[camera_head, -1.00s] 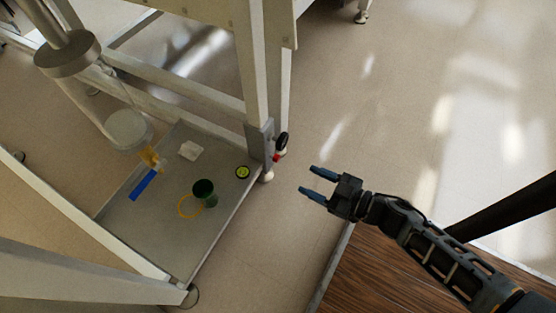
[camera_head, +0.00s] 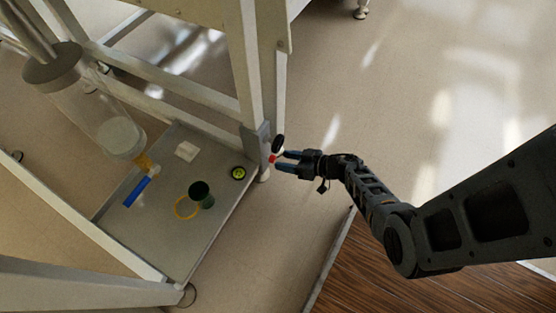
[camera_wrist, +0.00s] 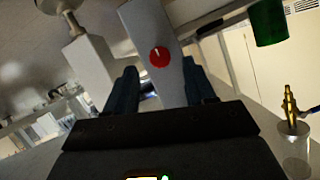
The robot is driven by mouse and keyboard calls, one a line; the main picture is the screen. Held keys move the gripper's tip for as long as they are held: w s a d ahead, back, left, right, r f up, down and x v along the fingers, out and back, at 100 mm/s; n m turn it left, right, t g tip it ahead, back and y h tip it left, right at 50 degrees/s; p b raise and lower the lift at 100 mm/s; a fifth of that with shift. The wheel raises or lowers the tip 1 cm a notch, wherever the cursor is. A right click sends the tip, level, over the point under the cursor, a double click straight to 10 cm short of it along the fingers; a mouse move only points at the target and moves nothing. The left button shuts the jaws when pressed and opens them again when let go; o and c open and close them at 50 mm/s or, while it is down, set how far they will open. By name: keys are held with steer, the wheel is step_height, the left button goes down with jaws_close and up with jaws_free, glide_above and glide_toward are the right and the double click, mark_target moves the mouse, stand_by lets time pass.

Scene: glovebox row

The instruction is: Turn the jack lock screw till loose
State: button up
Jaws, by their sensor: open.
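The jack lock screw is a small red round knob (camera_wrist: 159,57) with a white mark, on the face of a pale leg in the wrist view. It also shows as a red spot (camera_head: 272,159) on the table leg in the head view, beside a black round part (camera_head: 278,143). My gripper (camera_head: 281,161) is open, with its two blue fingers pointing at the leg close to the knob. In the wrist view my gripper's fingers (camera_wrist: 160,88) stand apart, with the knob beyond and above the gap between them. Nothing is held. Whether a fingertip touches the leg cannot be told.
A grey lower shelf (camera_head: 160,235) left of the leg holds a green cup (camera_head: 201,192), a yellow ring (camera_head: 186,208), a round level (camera_head: 238,173), a blue strip (camera_head: 137,191) and a white pad (camera_head: 186,151).

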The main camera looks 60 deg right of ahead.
mark_target(276, 159)
steer(key=shift+b+x, duration=0.55)
steer(key=shift+x, duration=1.25)
steer(key=shift+a, duration=0.1)
jaws_close()
